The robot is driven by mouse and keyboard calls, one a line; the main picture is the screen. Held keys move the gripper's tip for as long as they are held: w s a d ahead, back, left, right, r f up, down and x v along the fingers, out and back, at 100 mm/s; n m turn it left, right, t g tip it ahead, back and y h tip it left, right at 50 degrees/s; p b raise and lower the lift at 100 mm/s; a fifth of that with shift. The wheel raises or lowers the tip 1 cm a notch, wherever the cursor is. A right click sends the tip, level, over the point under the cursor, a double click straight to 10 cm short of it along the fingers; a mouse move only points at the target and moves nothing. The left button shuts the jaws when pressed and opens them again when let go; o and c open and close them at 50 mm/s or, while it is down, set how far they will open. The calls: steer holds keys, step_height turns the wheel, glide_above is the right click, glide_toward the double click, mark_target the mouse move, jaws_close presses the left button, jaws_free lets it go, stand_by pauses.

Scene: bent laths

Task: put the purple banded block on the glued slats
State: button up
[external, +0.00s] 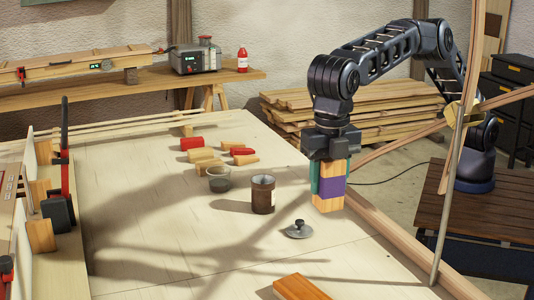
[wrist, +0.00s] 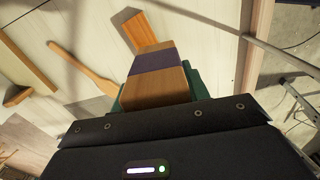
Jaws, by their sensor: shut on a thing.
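The purple banded block (external: 330,189) is pale wood with a purple band round its middle. My gripper (external: 329,176) points down and its green-padded fingers are shut on the block's upper part. The block hangs upright near the table's right edge, seemingly above the surface. It also shows in the wrist view (wrist: 156,66), with part of it hidden by the gripper body. An orange-brown slatted wooden piece (external: 300,288), which looks like the glued slats, lies at the table's front, apart from the block. In the wrist view it (wrist: 132,32) shows partly, beyond the block's end.
A grey lidded disc (external: 299,230) and a brown can (external: 263,194) stand left of the block, with a dark cup (external: 219,180) beyond. Several red and wooden pieces (external: 205,158) lie farther back. Clamps (external: 64,190) line the left edge. A slanting pole (external: 452,170) stands at right.

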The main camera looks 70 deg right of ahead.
steer(key=s+a, duration=0.2)
steer(key=a, duration=0.2)
glide_above(326, 296)
steer(key=shift+n, duration=0.3)
step_height(326, 296, down, 19)
steer(key=shift+f, duration=0.1)
stand_by(0.4)
steer(key=o, duration=1.1)
steer(key=shift+f, duration=0.15)
step_height(326, 296, up, 12)
steer(key=shift+r, duration=0.15)
